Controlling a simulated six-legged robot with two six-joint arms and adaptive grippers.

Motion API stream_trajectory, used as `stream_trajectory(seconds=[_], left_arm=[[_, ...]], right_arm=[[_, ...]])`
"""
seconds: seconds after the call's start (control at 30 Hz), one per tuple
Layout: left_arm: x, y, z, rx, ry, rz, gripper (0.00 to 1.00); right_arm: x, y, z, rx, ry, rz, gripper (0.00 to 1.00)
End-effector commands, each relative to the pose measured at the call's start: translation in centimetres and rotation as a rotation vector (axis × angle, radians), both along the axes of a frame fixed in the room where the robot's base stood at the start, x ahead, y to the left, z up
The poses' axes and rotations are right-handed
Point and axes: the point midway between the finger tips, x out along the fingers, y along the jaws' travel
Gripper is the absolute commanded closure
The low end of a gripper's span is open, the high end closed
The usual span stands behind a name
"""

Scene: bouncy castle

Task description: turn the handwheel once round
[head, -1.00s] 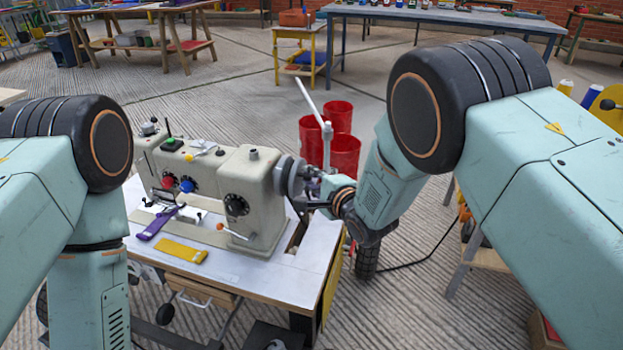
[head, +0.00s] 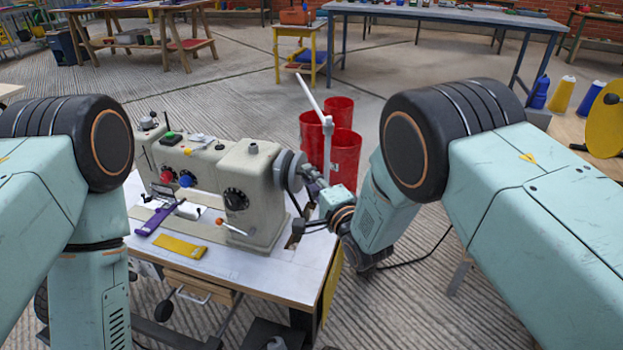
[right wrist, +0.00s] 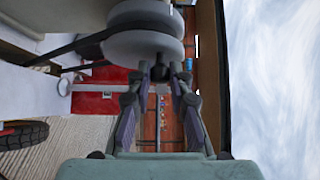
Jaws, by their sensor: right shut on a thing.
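A beige sewing machine (head: 254,200) stands on a white-topped table (head: 265,272). Its grey handwheel (head: 290,168) is on the right end of the machine. In the right wrist view the handwheel (right wrist: 142,47) is a pale disc at the top. My right gripper (head: 311,196) is at the handwheel's right side. In the right wrist view my right gripper (right wrist: 160,76) has its fingers closed around a small dark knob (right wrist: 159,72) at the wheel; the fingers hide part of it. My left arm shows at the left, but its gripper is out of view.
Purple (head: 158,218) and yellow (head: 180,246) strips lie on the table in front of the machine. Red buckets (head: 345,158) stand behind the right gripper, beside a pale upright post (head: 327,150). A dark cable runs over the floor at right.

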Motion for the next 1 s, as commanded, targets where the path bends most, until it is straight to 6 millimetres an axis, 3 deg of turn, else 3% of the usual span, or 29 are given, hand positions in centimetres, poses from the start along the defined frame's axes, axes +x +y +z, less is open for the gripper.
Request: stream_trajectory(seconds=[0.4,1.0], left_arm=[[0.0,0.0,-3.4,0.000,0.000,0.000,1.00],[0.0,0.0,-4.0,0.000,0.000,0.000,1.00]], right_arm=[[-0.4,-0.1,-2.2,-0.121,-0.376,-0.005,1.00],[-0.2,-0.1,-3.4,-0.242,-0.741,-0.002,1.00]])
